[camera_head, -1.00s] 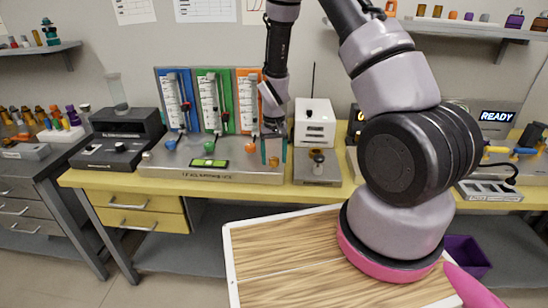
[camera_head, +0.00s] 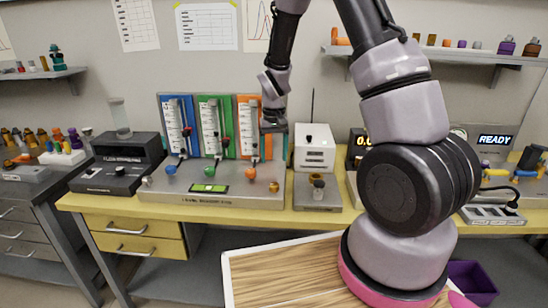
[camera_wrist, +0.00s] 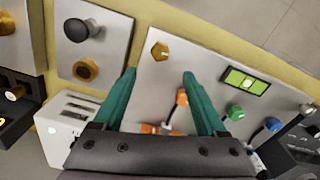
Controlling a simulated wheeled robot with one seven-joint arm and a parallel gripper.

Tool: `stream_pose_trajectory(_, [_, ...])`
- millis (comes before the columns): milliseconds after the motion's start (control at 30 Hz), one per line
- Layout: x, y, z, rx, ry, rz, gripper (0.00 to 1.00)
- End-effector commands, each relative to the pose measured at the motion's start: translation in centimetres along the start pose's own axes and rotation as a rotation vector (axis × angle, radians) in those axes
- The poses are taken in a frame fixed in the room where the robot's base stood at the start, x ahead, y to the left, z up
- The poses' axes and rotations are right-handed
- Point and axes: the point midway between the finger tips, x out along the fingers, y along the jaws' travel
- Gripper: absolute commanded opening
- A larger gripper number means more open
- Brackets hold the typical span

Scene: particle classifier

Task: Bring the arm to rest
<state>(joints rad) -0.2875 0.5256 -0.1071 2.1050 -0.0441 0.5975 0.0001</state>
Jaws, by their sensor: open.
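My gripper (camera_wrist: 158,78) is open, its two green fingers apart with nothing held between them in the wrist view. In the head view my gripper (camera_head: 272,126) hangs above the right end of the grey instrument panel (camera_head: 170,190), in front of the orange flow column (camera_head: 249,130). The fingers are hard to make out there. In the wrist view an orange valve part (camera_wrist: 181,98) lies beyond the fingers, near the right one, and the brass hex fitting (camera_wrist: 159,50) shows ahead of the gap. My arm is raised and bent over the workbench.
The yellow bench (camera_head: 325,217) holds a white box (camera_head: 314,147) right of the panel and a dark device (camera_head: 127,150) to its left. A wall shelf (camera_head: 445,54) is at upper right. A purple bin (camera_head: 473,283) stands low at right.

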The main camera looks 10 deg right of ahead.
Motion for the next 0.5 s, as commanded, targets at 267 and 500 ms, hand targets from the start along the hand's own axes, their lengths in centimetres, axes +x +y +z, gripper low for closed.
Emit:
stream_pose_trajectory(267, [-4.6,0.6,0.3,0.035,0.052,-0.036,0.74])
stream_pose_trajectory(500, [-15.2,2.5,3.4,0.118,0.179,-0.121,0.74])
